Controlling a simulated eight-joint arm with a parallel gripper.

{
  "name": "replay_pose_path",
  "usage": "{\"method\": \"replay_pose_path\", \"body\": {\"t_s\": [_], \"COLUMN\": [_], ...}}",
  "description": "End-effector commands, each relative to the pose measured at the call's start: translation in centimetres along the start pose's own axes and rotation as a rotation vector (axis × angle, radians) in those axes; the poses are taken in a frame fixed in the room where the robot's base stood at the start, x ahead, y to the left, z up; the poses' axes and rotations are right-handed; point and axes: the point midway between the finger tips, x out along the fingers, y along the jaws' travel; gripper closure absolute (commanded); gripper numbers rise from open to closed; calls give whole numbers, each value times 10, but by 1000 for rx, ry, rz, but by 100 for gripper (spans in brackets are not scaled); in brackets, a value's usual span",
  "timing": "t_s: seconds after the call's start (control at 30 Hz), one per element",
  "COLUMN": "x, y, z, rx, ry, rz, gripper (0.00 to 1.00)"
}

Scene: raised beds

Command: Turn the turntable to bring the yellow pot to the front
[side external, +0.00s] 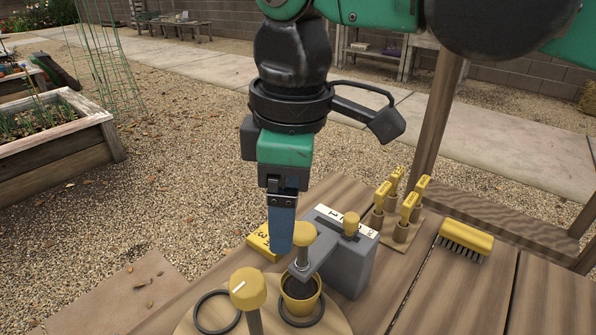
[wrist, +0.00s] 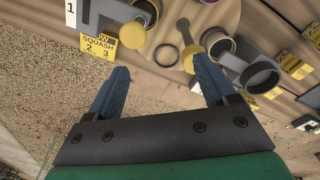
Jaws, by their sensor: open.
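The round wooden turntable (side external: 262,322) is cut off at the bottom of the side view and shows at the top of the wrist view (wrist: 210,15). The small yellow pot (side external: 300,303), with dark soil, stands at its edge, beside the grey box; the wrist view shows part of it (wrist: 154,10). A yellow-knobbed post (side external: 248,289) rises from the turntable. A grey arm with a yellow knob (side external: 305,234) stands over the pot. My gripper (side external: 280,248) points down just left of that knob.
The grey box (side external: 344,262) with a yellow-topped lever stands behind the pot. A yellow number block (side external: 262,243) lies beside it. Yellow-handled pegs (side external: 400,210) and a yellow brush (side external: 466,239) are to the right. Dark rings (side external: 215,312) mark the turntable. Gravel lies beyond the bench.

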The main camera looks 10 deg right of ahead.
Motion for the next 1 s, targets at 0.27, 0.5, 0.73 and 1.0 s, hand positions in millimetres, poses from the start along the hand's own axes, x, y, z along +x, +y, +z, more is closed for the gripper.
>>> {"method": "replay_pose_path", "body": {"t_s": [0.27, 0.5, 0.73, 1.0], "x": [14, 34, 60, 69], "y": [-40, -41, -42, -42], "z": [-34, -33, -31, -30], "rx": [-191, -193, -192, -191], "ry": [-61, -62, -61, -61], "rz": [-44, -45, -44, -44], "gripper": [23, 23, 23, 23]}}
